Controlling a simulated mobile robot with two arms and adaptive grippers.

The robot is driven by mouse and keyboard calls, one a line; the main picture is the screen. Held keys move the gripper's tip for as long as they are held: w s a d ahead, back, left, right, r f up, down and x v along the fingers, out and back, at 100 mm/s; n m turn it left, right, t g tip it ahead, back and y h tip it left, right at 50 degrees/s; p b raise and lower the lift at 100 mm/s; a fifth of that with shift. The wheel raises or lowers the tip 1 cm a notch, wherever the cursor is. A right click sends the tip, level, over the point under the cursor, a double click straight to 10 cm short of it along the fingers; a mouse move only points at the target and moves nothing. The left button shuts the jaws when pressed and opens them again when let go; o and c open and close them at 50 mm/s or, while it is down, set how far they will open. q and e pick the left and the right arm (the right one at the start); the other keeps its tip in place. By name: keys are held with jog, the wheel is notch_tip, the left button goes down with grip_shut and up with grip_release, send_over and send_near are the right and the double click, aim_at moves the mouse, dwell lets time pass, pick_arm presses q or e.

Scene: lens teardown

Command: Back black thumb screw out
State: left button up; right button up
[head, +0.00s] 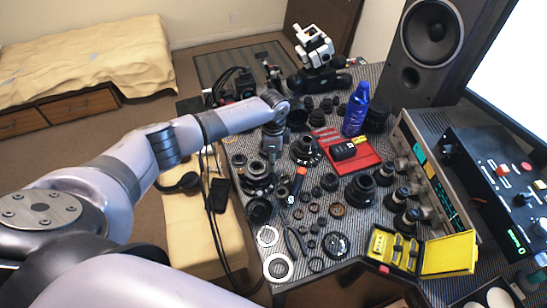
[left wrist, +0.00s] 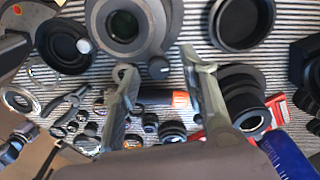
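In the left wrist view a small round black knob, which looks like the black thumb screw (left wrist: 159,67), sits at the lower edge of a large grey lens barrel (left wrist: 90,14). My left gripper (left wrist: 156,60) is open, with one finger on each side of the knob. A gap shows on both sides, and I see no clear contact. In the head view my left gripper (head: 272,132) points down among the lens parts at the table's far left. The thumb screw cannot be made out there. My right gripper is not in view.
The striped table is crowded with lens parts and rings (head: 278,266). A red tray (head: 372,160), a blue bottle (head: 356,110) and an open yellow case (head: 450,254) stand to the right. A speaker (head: 432,50) rises behind. An orange-tipped screwdriver (left wrist: 180,99) lies near the fingers.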

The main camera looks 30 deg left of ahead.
pick_arm(q)
jog(key=shift+f, duration=0.15)
jog(key=shift+c, duration=0.4)
grip_shut()
